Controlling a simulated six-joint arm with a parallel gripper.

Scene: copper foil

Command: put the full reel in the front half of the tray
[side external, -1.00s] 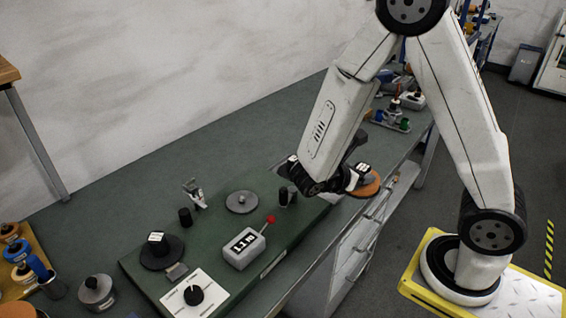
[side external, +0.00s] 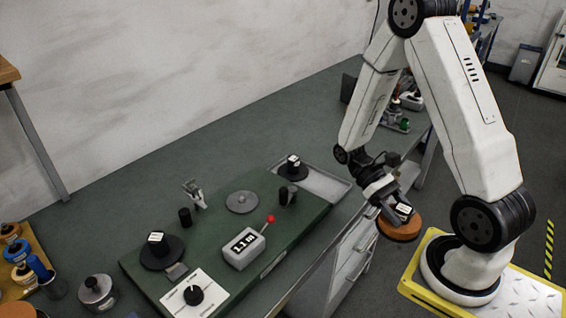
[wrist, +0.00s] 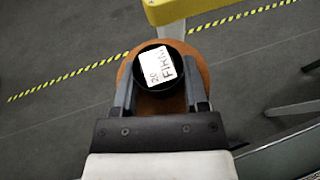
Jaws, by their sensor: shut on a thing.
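My gripper (side external: 392,205) is shut on a copper-orange reel (side external: 399,230) with a black hub and a white label. In the wrist view the fingers (wrist: 158,98) grip either side of the hub, and the orange disc (wrist: 198,66) shows around it. The label (wrist: 159,67) bears dark writing that I cannot read surely. The reel hangs in the air, right of the bench edge in the side view. The shallow grey tray (side external: 325,186) lies at the right end of the green board. A black reel (side external: 293,170) with a white-labelled hub sits at its far left end.
The green board (side external: 215,250) carries a display box with a red-knobbed lever (side external: 244,247), another black reel (side external: 161,252), a grey disc (side external: 242,202) and a white dial plate (side external: 193,295). Dark posts (side external: 288,195) stand beside the tray. The tray's nearer right part looks bare.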

